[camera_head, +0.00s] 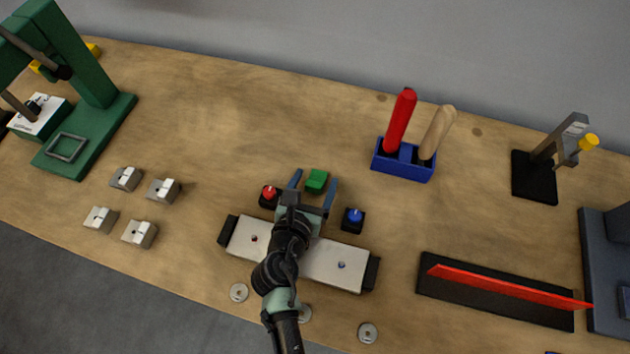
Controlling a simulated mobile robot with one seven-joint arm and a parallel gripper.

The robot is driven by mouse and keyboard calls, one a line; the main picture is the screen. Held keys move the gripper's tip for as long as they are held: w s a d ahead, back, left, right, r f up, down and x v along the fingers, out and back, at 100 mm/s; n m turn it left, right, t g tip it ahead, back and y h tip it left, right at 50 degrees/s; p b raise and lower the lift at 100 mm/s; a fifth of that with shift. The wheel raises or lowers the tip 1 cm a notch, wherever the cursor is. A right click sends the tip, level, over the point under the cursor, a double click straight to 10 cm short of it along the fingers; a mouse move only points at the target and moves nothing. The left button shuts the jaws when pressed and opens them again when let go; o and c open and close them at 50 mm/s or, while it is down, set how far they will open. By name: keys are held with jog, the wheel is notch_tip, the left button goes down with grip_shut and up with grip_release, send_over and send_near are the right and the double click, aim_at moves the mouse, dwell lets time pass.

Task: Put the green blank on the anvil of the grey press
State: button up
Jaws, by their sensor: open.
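The green blank (316,182) is a small green block near the middle of the bench. My gripper (317,175) is open, with one blue finger to the left of the blank and the other to its right. Gaps show between the blank and both fingers, and I cannot tell how high the fingers are above the bench. A large grey body (603,268) at the right edge may be the grey press. It is cut off by the picture, and its anvil cannot be made out.
A blue holder (403,168) stands behind, right. A black strip with a red bar (510,285) lies before the grey body. A green press (85,120) and several metal blocks are left.

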grip_shut()
dwell(0.3)
